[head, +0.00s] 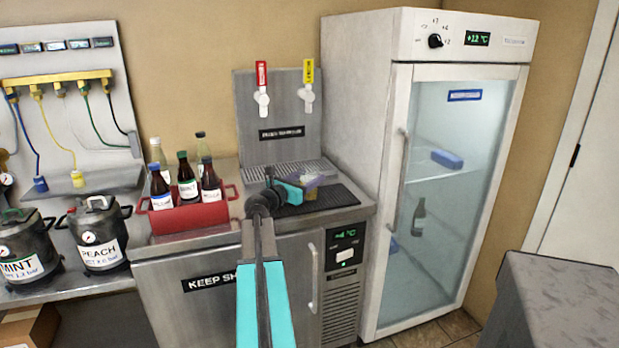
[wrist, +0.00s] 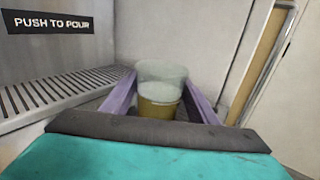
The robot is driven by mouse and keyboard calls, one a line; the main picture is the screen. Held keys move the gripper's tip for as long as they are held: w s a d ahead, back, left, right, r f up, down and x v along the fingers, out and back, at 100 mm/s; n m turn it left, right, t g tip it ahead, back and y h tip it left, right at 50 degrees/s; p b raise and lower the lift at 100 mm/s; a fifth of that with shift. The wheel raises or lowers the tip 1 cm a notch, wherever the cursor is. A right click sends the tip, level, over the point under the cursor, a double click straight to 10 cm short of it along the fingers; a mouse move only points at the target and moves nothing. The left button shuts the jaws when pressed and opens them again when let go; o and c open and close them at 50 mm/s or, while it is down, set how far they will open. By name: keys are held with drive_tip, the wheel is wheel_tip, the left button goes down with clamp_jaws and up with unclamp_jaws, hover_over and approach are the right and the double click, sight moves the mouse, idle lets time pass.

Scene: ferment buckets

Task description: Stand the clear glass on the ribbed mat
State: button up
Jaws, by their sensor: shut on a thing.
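The clear glass (wrist: 162,72) is upright between the purple fingers of my gripper (wrist: 160,102) in the wrist view. Its lower part looks amber-brown, and its base is hidden by the gripper. In the head view my gripper (head: 312,182) is over the dark ribbed mat (head: 342,195) on the steel counter. Only a small yellowish part of the glass (head: 310,191) shows there below the fingers. I cannot tell whether its base touches the mat.
A red crate of several bottles (head: 162,219) stands left of my arm. Behind the mat are a drip grille (head: 312,168) and a tap panel (head: 280,108) with red and yellow handles. A tall glass-door fridge (head: 440,180) stands close on the right.

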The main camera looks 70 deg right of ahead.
drive_tip(key=shift+f, duration=0.1)
drive_tip(key=o, duration=1.5)
drive_tip(key=shift+r, duration=0.2)
drive_tip(key=shift+b+v, duration=0.45)
drive_tip(key=shift+v, duration=5.6)
drive_tip(key=shift+s, duration=0.1)
